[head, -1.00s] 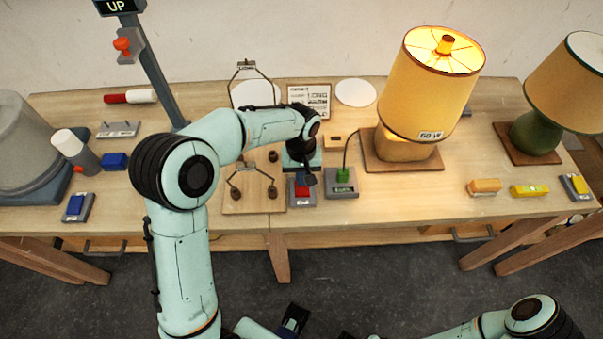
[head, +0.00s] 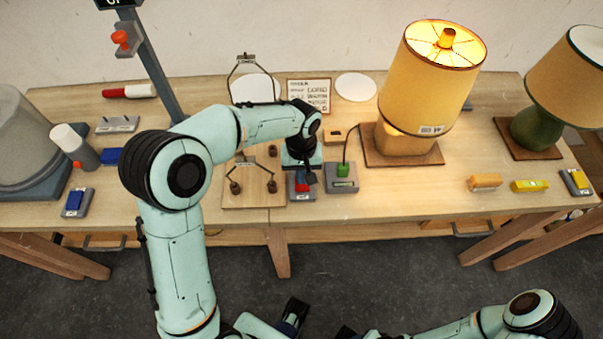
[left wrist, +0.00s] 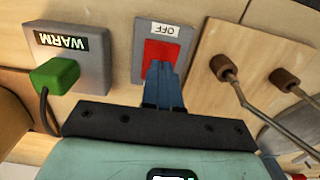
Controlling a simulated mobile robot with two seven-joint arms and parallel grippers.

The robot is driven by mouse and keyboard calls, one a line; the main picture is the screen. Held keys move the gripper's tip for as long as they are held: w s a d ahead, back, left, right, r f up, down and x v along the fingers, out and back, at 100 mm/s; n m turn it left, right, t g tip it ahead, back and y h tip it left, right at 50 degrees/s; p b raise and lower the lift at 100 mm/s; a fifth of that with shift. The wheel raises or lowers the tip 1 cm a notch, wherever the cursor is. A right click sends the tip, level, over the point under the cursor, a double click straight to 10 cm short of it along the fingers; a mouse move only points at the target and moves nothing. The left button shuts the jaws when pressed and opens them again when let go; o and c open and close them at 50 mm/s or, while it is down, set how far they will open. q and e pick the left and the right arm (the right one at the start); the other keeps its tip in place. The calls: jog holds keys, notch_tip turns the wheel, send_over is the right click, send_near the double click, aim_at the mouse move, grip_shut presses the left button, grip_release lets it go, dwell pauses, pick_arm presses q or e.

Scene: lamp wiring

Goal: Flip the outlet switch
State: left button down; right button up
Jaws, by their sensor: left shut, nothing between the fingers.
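The outlet switch is a red rocker (left wrist: 158,53) on a grey plate marked OFF in the left wrist view. It also shows in the head view as a small red patch (head: 298,187), partly behind my gripper. My left gripper (head: 309,180) points down at it. In the left wrist view the closed, empty fingers (left wrist: 163,75) reach over the lower part of the rocker; whether they touch it I cannot tell. Beside the switch is a grey outlet box (left wrist: 88,50) labelled WARM, with a green plug (left wrist: 55,75) in it.
A lit lamp (head: 432,80) stands right of the outlet, its cord running to the green plug. A wooden board (head: 250,200) with a wire frame and brown knobs lies left of the switch. A green-based lamp (head: 537,130) stands far right.

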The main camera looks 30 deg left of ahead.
pick_arm(q)
jog(key=r+p, duration=0.2)
jog(key=r, duration=0.1)
jog(key=r+p, duration=0.1)
jog(key=shift+w+a+r, duration=0.15)
jog(key=shift+w+a, duration=0.05)
jog(key=shift+w, duration=0.15)
notch_tip(320, 180, up, 9)
jog(key=w+p, duration=0.1)
jog(key=shift+a+r, duration=0.2)
jog(key=shift+a, duration=0.15)
pick_arm(e)
jog(key=r, duration=0.1)
jog(key=w+r, duration=0.1)
jog(key=r, duration=0.1)
jog(key=w+r, duration=0.1)
jog(key=r, duration=0.1)
jog(key=shift+d, duration=0.35)
pick_arm(q)
jog(key=shift+w, duration=0.1)
